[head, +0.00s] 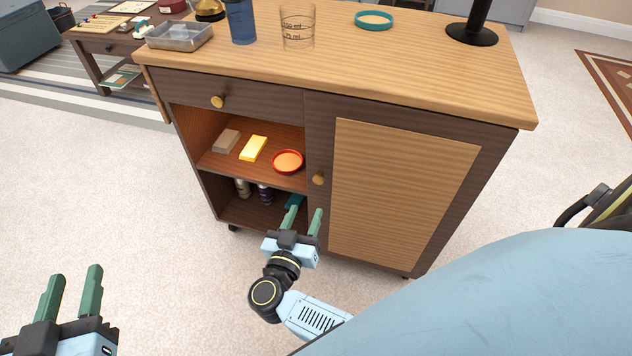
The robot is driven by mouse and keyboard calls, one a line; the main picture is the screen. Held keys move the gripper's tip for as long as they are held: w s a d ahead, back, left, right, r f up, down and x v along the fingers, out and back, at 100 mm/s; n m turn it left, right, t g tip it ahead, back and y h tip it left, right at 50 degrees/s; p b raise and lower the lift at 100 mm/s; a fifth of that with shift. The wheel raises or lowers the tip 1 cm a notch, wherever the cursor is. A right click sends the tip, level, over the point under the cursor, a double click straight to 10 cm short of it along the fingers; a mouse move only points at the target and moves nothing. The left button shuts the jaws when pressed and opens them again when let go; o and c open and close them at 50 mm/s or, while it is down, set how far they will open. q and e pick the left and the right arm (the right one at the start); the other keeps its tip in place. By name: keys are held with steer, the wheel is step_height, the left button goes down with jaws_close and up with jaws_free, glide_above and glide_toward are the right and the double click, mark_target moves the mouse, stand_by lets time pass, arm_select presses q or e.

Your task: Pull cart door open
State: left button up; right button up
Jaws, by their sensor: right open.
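The wooden cart (440,75) stands ahead, with a dark-framed door (400,190) on its right half. The door looks shut, flush with the cart front. Its round brass knob (318,179) sits near the door's left edge. My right gripper (307,206) is open and empty, with green fingers pointing toward the cart. In the picture its fingertips are just below the knob, by the door's left edge, and apart from the knob. My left gripper (74,273) is open and empty at the lower left, over the floor and away from the cart.
Left of the door is a drawer (230,102) above open shelves holding a yellow block (253,148), an orange-red dish (288,161) and bottles. A tray (180,36), blue cup (241,22) and clear beaker (298,26) stand on top. Carpet left of the cart is clear.

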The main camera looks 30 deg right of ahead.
mark_target(318, 181)
steer(key=b+x, duration=0.1)
steer(key=x, duration=0.4)
steer(key=shift+w+d+b, duration=0.2)
steer(key=shift+w+b, duration=0.05)
steer(key=shift+b, duration=0.15)
steer(key=b+x, duration=0.1)
steer(key=x, duration=0.3)
steer(key=shift+f+b, duration=0.1)
steer(key=shift+b, duration=0.2)
arm_select(q)
step_height(318, 181, up, 10)
steer(key=s+t+h, duration=0.2)
steer(key=t, duration=0.6)
steer(key=shift+s+d+r+t+h, duration=0.15)
steer(key=shift+s+d+t+h, duration=0.15)
steer(key=shift+s+d+h, duration=0.1)
arm_select(e)
steer(key=shift+w+d, duration=0.45)
steer(key=shift+d, duration=0.05)
steer(key=shift+c, duration=0.4)
jaws_close()
